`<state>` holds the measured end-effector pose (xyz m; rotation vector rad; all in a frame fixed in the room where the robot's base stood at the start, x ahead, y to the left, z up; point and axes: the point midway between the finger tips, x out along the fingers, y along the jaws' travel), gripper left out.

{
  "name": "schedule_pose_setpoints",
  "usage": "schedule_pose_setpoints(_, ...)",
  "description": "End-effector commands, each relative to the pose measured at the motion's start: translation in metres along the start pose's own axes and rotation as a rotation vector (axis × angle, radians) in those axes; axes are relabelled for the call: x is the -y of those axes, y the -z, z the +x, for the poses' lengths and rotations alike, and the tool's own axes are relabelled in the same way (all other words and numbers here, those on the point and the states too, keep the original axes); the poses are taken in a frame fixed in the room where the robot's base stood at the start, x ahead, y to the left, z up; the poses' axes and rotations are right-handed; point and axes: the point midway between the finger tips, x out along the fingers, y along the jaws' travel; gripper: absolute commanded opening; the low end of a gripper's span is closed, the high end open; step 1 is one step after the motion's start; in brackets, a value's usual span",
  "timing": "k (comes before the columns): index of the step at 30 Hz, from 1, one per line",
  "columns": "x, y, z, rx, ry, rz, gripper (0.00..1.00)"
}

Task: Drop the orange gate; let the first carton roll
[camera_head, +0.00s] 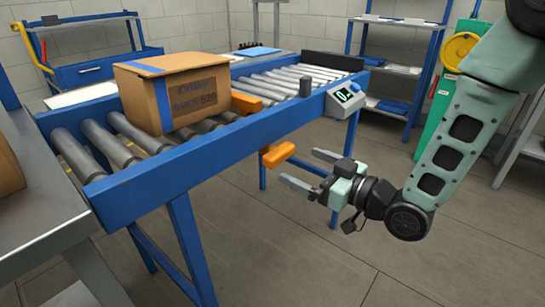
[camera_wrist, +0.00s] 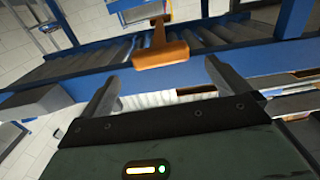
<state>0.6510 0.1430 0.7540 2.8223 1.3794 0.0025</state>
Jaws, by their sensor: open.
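The orange gate (camera_head: 246,102) stands up above the rollers, just right of a brown carton (camera_head: 172,92) with blue tape. The carton rests on the rollers of the blue conveyor (camera_head: 150,183). The gate's orange handle (camera_head: 278,154) sticks out from the near side rail. My gripper (camera_head: 303,169) is open and empty, to the right of the handle and apart from it. In the wrist view the handle (camera_wrist: 160,53) shows ahead of the open fingertips (camera_wrist: 162,74), roughly between them.
A small display box (camera_head: 346,98) with a green readout sits on the rail at the right. The rollers right of the gate are clear up to a dark end stop (camera_head: 332,61). Part of another brown box (camera_head: 9,168) shows on a grey table at the left edge.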

Motion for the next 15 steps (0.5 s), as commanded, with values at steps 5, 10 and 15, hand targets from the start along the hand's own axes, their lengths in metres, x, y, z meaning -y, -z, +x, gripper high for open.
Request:
schedule_pose_setpoints(5, 0.001, -0.001, 0.039, -0.001, 0.002, -0.001, 1.0)
schedule_pose_setpoints(10, 0.001, -0.001, 0.07, -0.001, 0.001, 0.0, 1.0)
schedule_pose_setpoints(15, 0.0, -0.001, 0.09, 0.0, 0.0, 0.0, 1.0)
